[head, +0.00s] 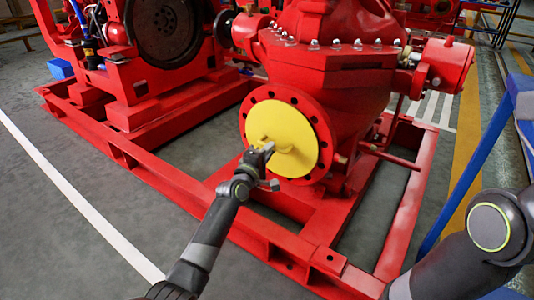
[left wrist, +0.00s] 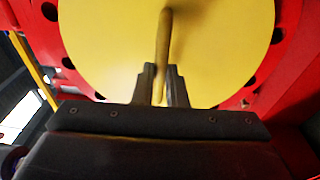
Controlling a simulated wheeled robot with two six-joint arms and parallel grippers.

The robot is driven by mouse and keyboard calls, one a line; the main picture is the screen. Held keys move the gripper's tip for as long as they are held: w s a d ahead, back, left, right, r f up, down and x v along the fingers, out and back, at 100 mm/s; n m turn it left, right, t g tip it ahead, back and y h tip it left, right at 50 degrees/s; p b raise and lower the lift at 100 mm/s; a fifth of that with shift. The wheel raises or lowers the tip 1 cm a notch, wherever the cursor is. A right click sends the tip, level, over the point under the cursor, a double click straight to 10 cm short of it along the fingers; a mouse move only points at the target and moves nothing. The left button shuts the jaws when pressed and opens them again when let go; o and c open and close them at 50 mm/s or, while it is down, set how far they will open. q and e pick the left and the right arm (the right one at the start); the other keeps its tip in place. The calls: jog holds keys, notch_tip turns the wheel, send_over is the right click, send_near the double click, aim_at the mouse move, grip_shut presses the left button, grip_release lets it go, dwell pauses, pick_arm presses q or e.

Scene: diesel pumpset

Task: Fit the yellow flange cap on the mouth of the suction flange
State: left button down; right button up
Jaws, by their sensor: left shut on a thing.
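The yellow flange cap (head: 297,130) is a round disc with a raised handle. It lies against the face of the red suction flange (head: 255,121), roughly centred, with the ring of bolt holes showing around it. Whether it is fully seated I cannot tell. My left gripper (head: 268,152) is at the cap's lower left in the head view. In the left wrist view the fingers (left wrist: 160,86) are shut on the upright handle (left wrist: 164,40), and the disc (left wrist: 105,45) fills the top of the view. My right gripper is not in view; part of my right arm shows at the lower right.
The red pump body (head: 335,75) stands on a red base frame (head: 215,205) with raised rails around the flange. A blue frame (head: 480,160) stands at the right. The grey floor (head: 75,220) at the left is clear.

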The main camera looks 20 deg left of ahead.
pick_arm(q)
jog(key=shift+w+d+r, duration=0.1)
jog(key=shift+w, duration=0.15)
jog(key=c, duration=0.9)
grip_release()
jog(key=p+v, duration=0.3)
jog(key=v, duration=0.4)
jog(key=shift+s, duration=0.3)
dwell(0.4)
